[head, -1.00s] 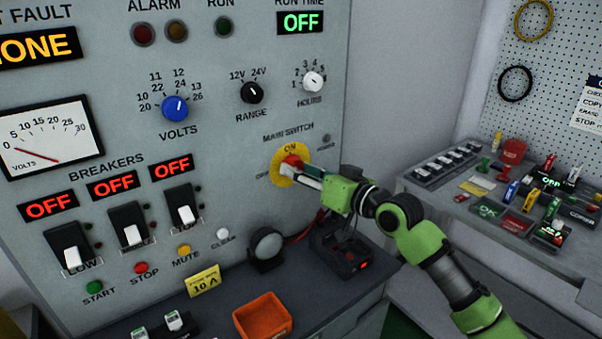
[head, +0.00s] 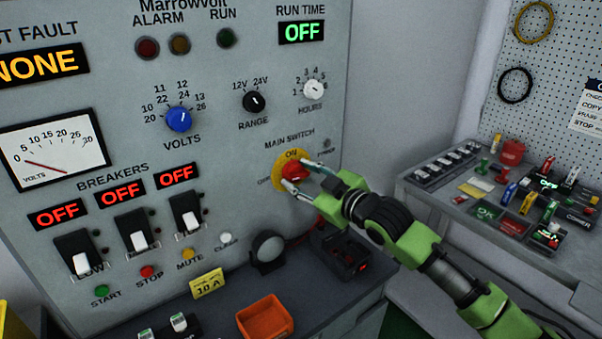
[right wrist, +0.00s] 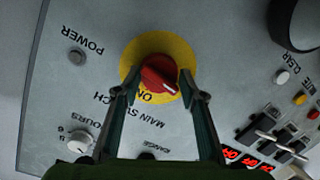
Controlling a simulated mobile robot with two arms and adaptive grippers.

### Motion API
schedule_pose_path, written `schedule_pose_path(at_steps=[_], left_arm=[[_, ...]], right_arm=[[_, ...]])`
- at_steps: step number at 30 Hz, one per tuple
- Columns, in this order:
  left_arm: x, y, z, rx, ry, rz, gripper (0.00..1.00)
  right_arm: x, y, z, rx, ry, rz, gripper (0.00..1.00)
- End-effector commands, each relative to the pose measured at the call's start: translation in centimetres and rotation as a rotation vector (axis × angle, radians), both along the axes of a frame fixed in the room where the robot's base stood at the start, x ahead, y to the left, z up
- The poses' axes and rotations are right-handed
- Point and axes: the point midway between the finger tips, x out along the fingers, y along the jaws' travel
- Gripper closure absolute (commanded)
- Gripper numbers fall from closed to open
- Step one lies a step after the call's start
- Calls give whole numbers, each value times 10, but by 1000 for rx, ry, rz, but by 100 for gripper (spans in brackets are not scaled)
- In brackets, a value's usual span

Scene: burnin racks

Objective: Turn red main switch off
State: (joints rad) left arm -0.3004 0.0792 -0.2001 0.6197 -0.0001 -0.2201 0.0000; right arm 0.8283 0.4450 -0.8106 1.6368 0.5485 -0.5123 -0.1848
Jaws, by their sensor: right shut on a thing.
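The red main switch (head: 292,173) is a rotary knob on a round yellow plate (head: 279,178) on the grey panel, under the MAIN SWITCH label. ON is printed above it and OFF to its left. My right gripper (head: 295,172) is shut on the red knob, one finger on each side. The right wrist view also shows the knob (right wrist: 160,74) between the two fingers (right wrist: 160,80), its ridge slanted toward the printed ON. The fingers partly hide the plate. My left gripper is not in view.
An orange tray (head: 264,318) and a dark round object (head: 268,247) stand on the ledge below. A bench (head: 470,220) with small parts is at the right.

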Motion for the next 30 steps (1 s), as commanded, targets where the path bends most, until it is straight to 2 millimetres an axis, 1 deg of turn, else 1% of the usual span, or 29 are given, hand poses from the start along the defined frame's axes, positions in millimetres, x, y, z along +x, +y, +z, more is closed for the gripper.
schedule_pose_path(at_steps=[9, 23, 24, 25, 30], left_arm=[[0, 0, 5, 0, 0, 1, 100], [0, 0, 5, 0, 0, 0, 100], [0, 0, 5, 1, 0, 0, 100], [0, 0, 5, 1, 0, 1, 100], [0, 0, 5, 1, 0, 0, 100]], right_arm=[[1, -2, 2, -70, -54, -4, 84], [1, -2, 3, -76, -61, -4, 84], [1, -2, 3, -75, -61, -4, 52], [1, -2, 3, -75, -61, -4, 49], [1, -1, 2, -75, -58, -2, 49]])
